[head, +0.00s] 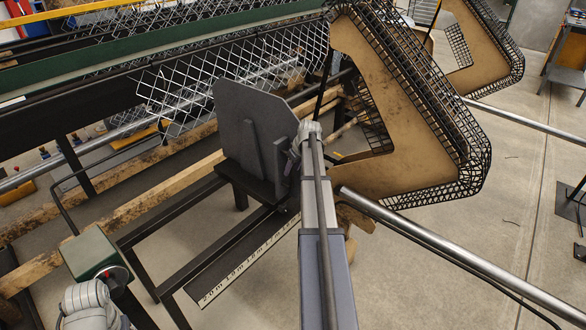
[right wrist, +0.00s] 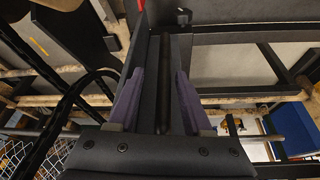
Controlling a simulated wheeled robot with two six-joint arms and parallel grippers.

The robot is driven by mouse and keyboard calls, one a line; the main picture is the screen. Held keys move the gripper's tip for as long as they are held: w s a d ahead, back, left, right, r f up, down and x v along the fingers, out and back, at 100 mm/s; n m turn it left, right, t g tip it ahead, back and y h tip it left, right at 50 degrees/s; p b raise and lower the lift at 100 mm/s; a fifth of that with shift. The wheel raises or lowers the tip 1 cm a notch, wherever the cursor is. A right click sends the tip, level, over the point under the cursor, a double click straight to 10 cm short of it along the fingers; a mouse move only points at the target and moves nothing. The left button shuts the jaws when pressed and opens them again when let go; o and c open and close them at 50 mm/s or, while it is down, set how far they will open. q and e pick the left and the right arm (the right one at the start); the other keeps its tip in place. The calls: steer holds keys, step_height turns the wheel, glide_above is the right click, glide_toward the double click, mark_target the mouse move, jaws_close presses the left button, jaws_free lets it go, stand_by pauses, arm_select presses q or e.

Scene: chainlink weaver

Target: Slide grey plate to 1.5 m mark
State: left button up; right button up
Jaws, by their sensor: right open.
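The grey plate (head: 232,103) stands upright, slightly tilted in the head view, on a dark carriage over two dark rails. An upright rib runs up its near face. A scale strip (head: 243,264) with metre marks lies below and to the right; labels near 2.0 m to 1.8 m are readable, but the 1.5 m mark cannot be made out. My right gripper (head: 293,163) is at the plate's right edge, partly hidden by my wrist. In the right wrist view its purple fingers (right wrist: 160,100) are apart, with a dark bar between them; contact cannot be told. My left fingers do not show.
Wire mesh (head: 240,65) lies behind the plate. A large tan angled panel with black mesh edging (head: 410,130) stands close on the right. A steel pipe (head: 460,260) runs to the lower right. A green box (head: 88,253) sits at lower left. The right floor is mostly clear.

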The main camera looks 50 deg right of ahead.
steer(key=p+v, duration=0.6)
steer(key=v, duration=0.1)
steer(key=shift+r+p, duration=0.2)
steer(key=shift+p, duration=0.1)
steer(key=shift+s, duration=0.2)
